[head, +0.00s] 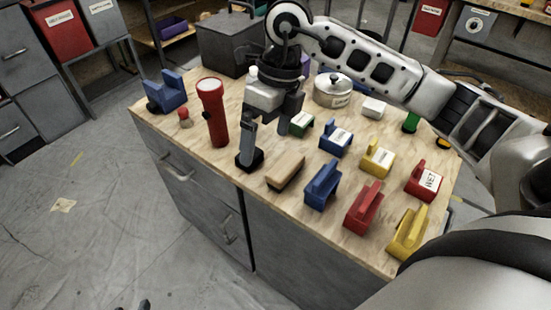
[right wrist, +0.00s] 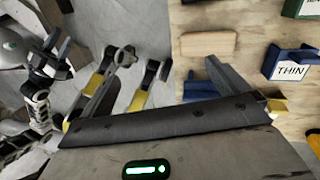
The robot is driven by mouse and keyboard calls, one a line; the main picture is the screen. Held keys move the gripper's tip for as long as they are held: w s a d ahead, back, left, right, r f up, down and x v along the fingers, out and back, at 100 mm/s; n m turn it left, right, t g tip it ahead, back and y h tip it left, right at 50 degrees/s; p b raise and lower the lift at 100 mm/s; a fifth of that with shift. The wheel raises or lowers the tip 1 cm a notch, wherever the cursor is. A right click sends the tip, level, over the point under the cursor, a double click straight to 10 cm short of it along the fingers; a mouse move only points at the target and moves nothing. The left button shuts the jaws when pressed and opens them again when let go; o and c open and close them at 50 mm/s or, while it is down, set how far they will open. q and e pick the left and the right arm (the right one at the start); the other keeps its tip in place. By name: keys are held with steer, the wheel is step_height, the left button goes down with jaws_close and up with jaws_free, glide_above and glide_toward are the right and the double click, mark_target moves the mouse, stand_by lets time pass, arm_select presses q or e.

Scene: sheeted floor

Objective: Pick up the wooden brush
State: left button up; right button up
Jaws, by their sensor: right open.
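The wooden brush (head: 286,171) lies on the wooden bench top near its front edge, a light brown block with a darker side. My right gripper (head: 268,143) hangs just left of and behind the brush, open and empty, its fingers pointing down. In the right wrist view the brush (right wrist: 208,43) lies beyond my right finger, outside the jaws and apart from them. My left gripper (right wrist: 142,63) shows in that view over the floor, fingers apart, with nothing between them; only dark tips show at the bottom of the head view.
A red flashlight (head: 212,112) stands left of my right gripper. Blue (head: 322,184), red (head: 363,207) and yellow (head: 408,233) holders stand right of the brush. A lidded pot (head: 332,90) and grey box (head: 226,44) are behind. Open floor lies left of the bench.

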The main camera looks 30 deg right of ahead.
steer(key=w+d+r+h, duration=0.2)
steer(key=d+h, duration=0.1)
steer(key=d, duration=0.2)
steer(key=m, duration=0.1)
glide_above(286, 164)
steer(key=shift+t, duration=0.3)
step_height(286, 164, down, 10)
steer(key=shift+f, duration=2.85)
steer(key=c, duration=0.7)
